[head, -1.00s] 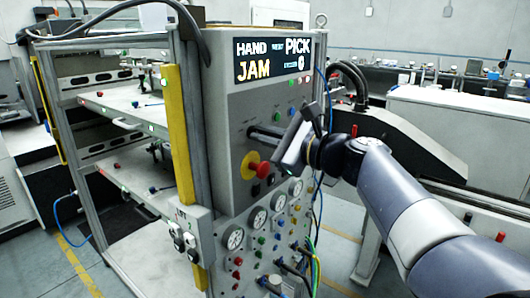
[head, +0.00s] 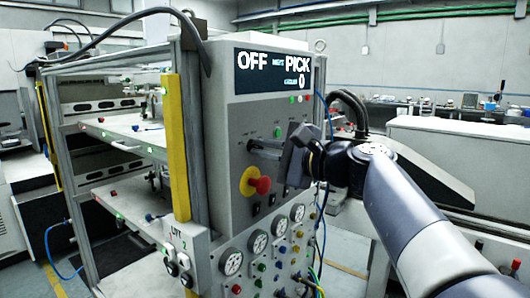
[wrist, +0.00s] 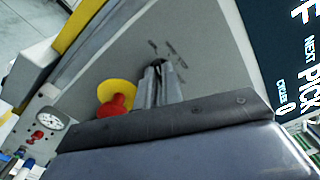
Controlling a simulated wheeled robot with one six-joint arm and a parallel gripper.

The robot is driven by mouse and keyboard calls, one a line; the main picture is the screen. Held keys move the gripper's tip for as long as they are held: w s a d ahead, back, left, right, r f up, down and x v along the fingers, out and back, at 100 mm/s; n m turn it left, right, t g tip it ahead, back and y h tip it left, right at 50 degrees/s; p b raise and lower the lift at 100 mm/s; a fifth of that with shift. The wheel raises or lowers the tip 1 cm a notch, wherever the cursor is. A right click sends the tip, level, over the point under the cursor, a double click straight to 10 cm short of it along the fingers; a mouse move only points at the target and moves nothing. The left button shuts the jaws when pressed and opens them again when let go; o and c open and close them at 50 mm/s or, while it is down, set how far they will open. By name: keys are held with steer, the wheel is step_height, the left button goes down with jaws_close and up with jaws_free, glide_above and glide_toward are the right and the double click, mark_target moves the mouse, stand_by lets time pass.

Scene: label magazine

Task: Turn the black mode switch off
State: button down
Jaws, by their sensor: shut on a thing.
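The black mode switch (wrist: 157,64) is on the grey front panel, mostly hidden between my fingertips; only a dark bit shows in the wrist view. My gripper (head: 254,146) is at the panel, shut on the switch, and its fingers also show in the wrist view (wrist: 158,76). The black display (head: 274,71) above it reads OFF, NEXT PICK and CYCLES 0. The switch's own pointer position cannot be made out behind the fingers.
A red emergency button on a yellow collar (head: 259,185) sits just below my gripper. A yellow post (head: 176,150) and shelves stand left. A white bench (head: 450,150) is at right.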

steer(key=c, duration=1.6)
jaws_free()
steer(key=shift+o, duration=0.2)
steer(key=v, duration=1)
steer(key=shift+s+d+b, duration=0.3)
steer(key=shift+b, duration=0.05)
steer(key=x, duration=1.1)
steer(key=shift+p, duration=0.4)
steer(key=shift+d, duration=0.1)
